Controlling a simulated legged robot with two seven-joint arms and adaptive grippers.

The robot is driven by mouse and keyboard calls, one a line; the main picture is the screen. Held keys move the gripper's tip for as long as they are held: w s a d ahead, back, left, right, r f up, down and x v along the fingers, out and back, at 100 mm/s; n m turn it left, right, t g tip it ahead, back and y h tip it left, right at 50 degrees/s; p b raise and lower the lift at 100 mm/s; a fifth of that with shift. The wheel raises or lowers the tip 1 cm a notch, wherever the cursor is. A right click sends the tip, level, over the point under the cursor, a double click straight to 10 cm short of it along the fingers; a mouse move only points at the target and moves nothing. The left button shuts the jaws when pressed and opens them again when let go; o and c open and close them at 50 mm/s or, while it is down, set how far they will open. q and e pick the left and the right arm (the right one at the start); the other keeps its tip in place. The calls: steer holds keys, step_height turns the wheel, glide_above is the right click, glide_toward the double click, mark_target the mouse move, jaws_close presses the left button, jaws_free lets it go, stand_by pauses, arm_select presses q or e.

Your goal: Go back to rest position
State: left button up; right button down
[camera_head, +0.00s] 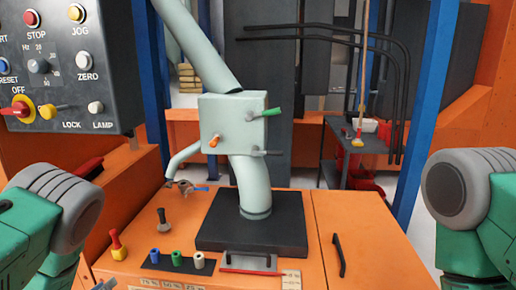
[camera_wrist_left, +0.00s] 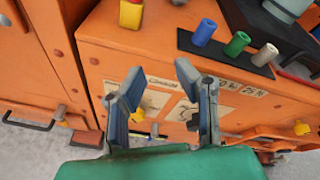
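My left gripper (camera_wrist_left: 160,76) is open and empty in the left wrist view. Its two fingers stand apart in front of the orange cabinet's front face, below the top edge. In the head view only a small grey bit of it shows at the bottom edge, left of centre. My left arm enters at the lower left. My right arm enters at the right edge, bent, and its gripper is out of the picture.
The orange cabinet (camera_head: 370,230) carries a pale green pipe with a box (camera_head: 232,122), and blue, green and white cylinders (camera_head: 177,258). A dark control panel (camera_head: 70,60) hangs at upper left. A small trolley (camera_head: 365,155) stands behind at right.

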arm_select(q)
steer(key=s+d+n+g+p, duration=0.2)
steer(key=s+d+n+g, duration=0.2)
steer(key=s+n, duration=0.6)
steer(key=s+d+n+g+p, duration=0.3)
steer(key=s+d+n+g, duration=0.1)
steer(key=s+n, duration=0.6)
steer(key=s+d+n+g+y+p, duration=0.1)
steer(key=s+d+n+g+p, duration=0.2)
steer(key=s+n, duration=0.7)
steer(key=s+d+g, duration=0.2)
steer(key=s+g, duration=0.1)
steer(key=shift+s+n, duration=0.25)
steer(key=shift+n, duration=0.05)
